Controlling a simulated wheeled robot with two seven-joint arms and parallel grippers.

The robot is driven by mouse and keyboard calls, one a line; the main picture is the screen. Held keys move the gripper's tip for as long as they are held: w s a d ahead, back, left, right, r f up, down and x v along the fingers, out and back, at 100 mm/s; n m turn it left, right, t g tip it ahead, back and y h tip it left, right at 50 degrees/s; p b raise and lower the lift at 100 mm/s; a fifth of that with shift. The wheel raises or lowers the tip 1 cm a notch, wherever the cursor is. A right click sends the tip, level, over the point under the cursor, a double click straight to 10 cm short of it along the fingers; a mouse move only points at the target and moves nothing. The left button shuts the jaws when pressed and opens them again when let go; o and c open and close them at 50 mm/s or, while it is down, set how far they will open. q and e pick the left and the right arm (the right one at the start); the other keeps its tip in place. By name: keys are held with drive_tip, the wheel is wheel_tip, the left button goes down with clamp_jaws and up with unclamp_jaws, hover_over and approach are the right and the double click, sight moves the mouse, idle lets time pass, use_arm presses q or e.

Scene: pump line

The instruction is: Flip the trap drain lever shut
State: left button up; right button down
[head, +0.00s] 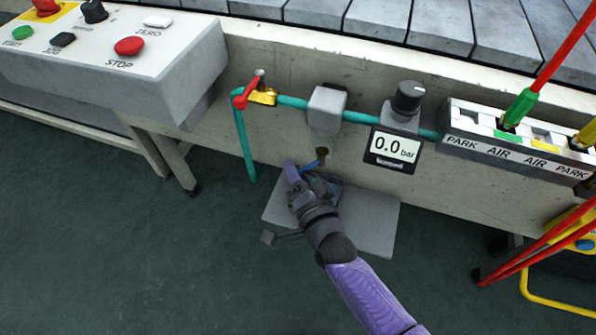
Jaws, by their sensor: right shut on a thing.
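The trap (326,108) is a grey block on the teal air pipe, on the front of the bench. Below it hangs a small brass drain fitting (322,152) with a blue drain lever (312,163) slanting down to the left. My right gripper (307,175) comes up from below with its purple arm and is shut on the blue lever. The gripper covers the lever's lower end, so the exact grip is hidden. My left gripper is not in view.
A brass valve with a red handle (246,91) is left of the trap. Right are a gauge reading 0.0 bar (391,148) and a PARK/AIR rack (505,146) with red hoses. A grey plate (370,217) lies below. A control box (185,75) juts out upper left.

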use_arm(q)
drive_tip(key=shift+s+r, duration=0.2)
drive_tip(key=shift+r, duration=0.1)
use_arm(e)
drive_tip(key=shift+w+a+m+t+h, duration=0.1)
drive_tip(key=shift+w+m+t+h, duration=0.1)
drive_tip(key=shift+m+h, duration=0.3)
drive_tip(key=shift+w+a+m+t+h, duration=0.1)
drive_tip(key=shift+w+m+t+h, duration=0.15)
drive_tip(key=shift+h, duration=0.45)
drive_tip(key=c, duration=0.5)
unclamp_jaws()
drive_tip(key=shift+o, duration=0.2)
drive_tip(key=shift+s+d+r+p, duration=0.1)
drive_tip(key=shift+s+p, duration=0.2)
drive_tip(key=shift+s, duration=0.05)
use_arm(q)
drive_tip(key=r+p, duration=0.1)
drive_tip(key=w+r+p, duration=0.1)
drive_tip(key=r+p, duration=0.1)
drive_tip(key=p, duration=0.1)
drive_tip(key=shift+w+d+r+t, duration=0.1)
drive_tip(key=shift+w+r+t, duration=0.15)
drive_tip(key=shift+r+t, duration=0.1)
use_arm(e)
drive_tip(key=v, duration=0.9)
drive_tip(key=shift+s, duration=0.2)
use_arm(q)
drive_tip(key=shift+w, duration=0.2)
